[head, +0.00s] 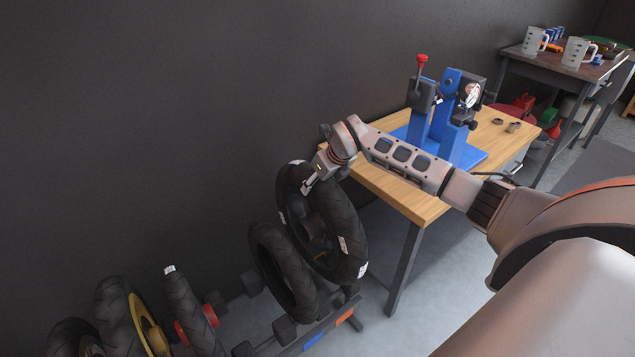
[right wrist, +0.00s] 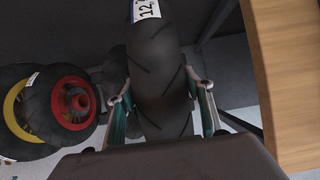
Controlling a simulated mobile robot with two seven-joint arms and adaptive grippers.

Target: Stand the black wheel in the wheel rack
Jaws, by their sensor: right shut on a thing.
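The black wheel (head: 345,222) is a wide treaded tyre with white labels, seen at the middle of the head view. My right gripper (head: 308,182) is shut on its upper part. In the right wrist view the fingers (right wrist: 162,105) lie on either side of the tyre (right wrist: 160,65). The wheel is upright but leaning, above the right end of the wheel rack (head: 325,328). I cannot tell whether its lower edge touches the rack, as another tyre covers part of it. My left gripper is not in view.
Another black tyre (head: 270,262) stands in the rack just left of the held wheel. Wheels with yellow (head: 150,325) and red (head: 192,318) hubs stand further left. A wooden bench (head: 400,192) with a blue stand (head: 446,112) is close on the right. A dark wall runs behind.

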